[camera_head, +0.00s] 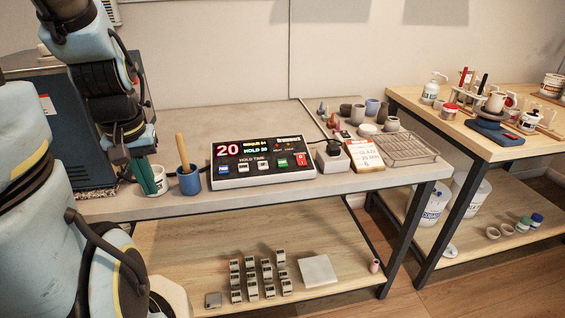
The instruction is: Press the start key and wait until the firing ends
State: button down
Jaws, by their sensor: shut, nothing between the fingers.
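The kiln controller (262,183) stands on the grey tabletop in the middle of the view. Its black display is lit, with a large red 20 and small yellow and green text beside it. Below is a row of keys: a blue one at the left, white ones, and a green key (282,163). A red switch (301,160) is at the right end. I cannot read the key labels. My gripper (146,192) points down at the left of the table, apart from the controller, its fingers shut and empty. A blue-grey box (50,120), perhaps the kiln, is partly hidden behind my arm.
A blue cup (189,182) with a wooden handle and a white-green container (159,180) stand between my gripper and the controller. A socket box (332,160), a note card (363,154) and a wire rack (405,148) are to the right.

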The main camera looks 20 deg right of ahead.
aim_at(281, 162)
jog(key=i+j+z, duration=0.15)
jog(key=z, duration=0.2)
jog(key=j+z, duration=0.3)
jog(key=i+j+z, duration=0.15)
jog(key=j+z, duration=0.2)
